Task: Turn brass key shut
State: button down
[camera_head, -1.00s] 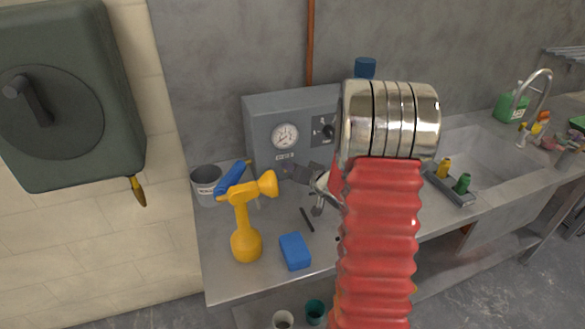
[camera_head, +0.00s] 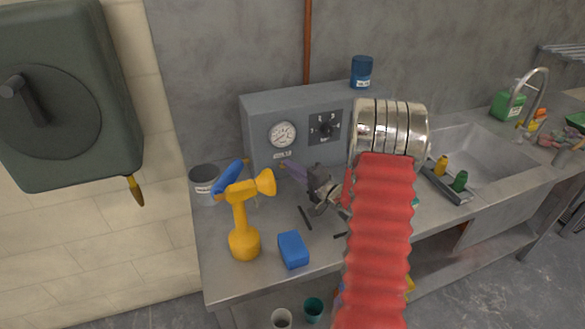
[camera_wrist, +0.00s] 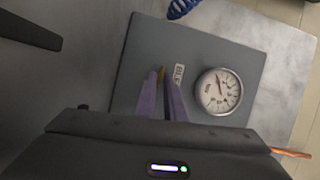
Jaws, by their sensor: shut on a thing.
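The grey panel box (camera_head: 255,118) stands against the back wall on the bench, with a round gauge and a black dial on its front. My gripper (camera_head: 285,168) reaches the lower part of this front from the right. In the wrist view, the purple fingers of my gripper (camera_wrist: 161,82) are shut on the small brass key (camera_wrist: 161,74), beside a small white label (camera_wrist: 179,73). Only the key's end shows between the fingertips; its turned angle is hard to tell. In the head view the key is too small to make out clearly.
The gauge (camera_wrist: 219,91) is close to the fingers. A yellow spray bottle (camera_head: 243,225), a blue sponge (camera_head: 293,250) and a grey tub (camera_head: 204,176) stand left of and in front of my gripper. A blue jar (camera_head: 361,72) is on top of the box.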

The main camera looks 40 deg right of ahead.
jog(key=shift+s+d+f+m, duration=0.1)
jog(key=shift+d+f+m, duration=0.15)
jog(key=shift+m, duration=0.45)
jog(key=c, duration=1.9)
grip_release()
jog(key=shift+a, duration=0.15)
jog(key=shift+s+d, duration=0.2)
jog(key=shift+s, duration=1)
jog(key=shift+s+d, duration=0.15)
jog(key=shift+s, duration=1.1)
jog(key=shift+s+d, duration=0.2)
jog(key=shift+s, duration=1)
jog(key=shift+w, duration=0.1)
